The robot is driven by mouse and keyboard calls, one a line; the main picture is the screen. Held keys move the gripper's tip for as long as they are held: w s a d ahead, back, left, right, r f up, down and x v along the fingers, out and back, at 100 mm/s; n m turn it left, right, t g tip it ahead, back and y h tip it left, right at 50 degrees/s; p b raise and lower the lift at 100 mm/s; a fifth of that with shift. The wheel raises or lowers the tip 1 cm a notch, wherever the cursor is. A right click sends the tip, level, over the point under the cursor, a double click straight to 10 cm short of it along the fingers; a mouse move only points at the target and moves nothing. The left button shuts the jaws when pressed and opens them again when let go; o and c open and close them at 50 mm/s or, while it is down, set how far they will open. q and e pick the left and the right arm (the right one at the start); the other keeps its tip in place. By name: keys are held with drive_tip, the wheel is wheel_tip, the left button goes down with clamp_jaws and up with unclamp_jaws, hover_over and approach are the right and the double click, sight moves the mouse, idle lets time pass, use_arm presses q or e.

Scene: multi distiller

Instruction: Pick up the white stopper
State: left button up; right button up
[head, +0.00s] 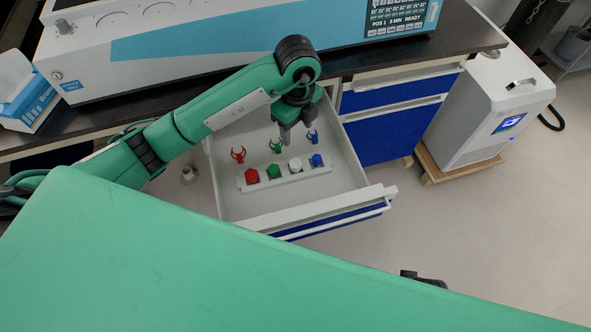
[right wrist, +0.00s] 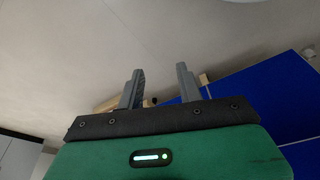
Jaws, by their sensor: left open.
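The white stopper (head: 295,165) stands in a white rack (head: 290,181) inside an open drawer in the head view. It sits between the green stopper (head: 274,171) and the blue stopper (head: 317,160); the red stopper (head: 251,175) is at the left end of the row. My left gripper (head: 297,138) points down into the drawer, a little above and behind the white stopper, open and with nothing visible between its fingers. My right gripper (right wrist: 160,90) shows in the right wrist view, its two fingers apart and empty, away from the stoppers.
Red, green and blue clips (head: 275,146) lie in the drawer behind the rack. The drawer's front wall (head: 310,212) and side walls surround it. A large instrument (head: 200,45) stands on the bench above.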

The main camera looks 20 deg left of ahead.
use_arm(q)
drive_tip(key=b, duration=0.1)
hover_over(295, 162)
drive_tip(key=f, duration=0.9)
drive_tip(key=shift+w+d+f, duration=0.1)
drive_tip(key=shift+w+d, duration=0.05)
drive_tip(key=shift+d, duration=0.05)
drive_tip(key=f, duration=0.5)
drive_tip(key=shift+s+a+f+b, duration=0.15)
drive_tip(key=shift+s+a+b, duration=0.05)
drive_tip(key=shift+b, duration=0.15)
drive_tip(key=c, duration=0.8)
drive_tip(key=shift+c, duration=1.2)
use_arm(e)
drive_tip(key=v, duration=0.2)
drive_tip(key=w+v, duration=0.1)
drive_tip(key=v, duration=0.2)
drive_tip(key=shift+a+r, duration=0.1)
drive_tip(key=shift+r, duration=0.2)
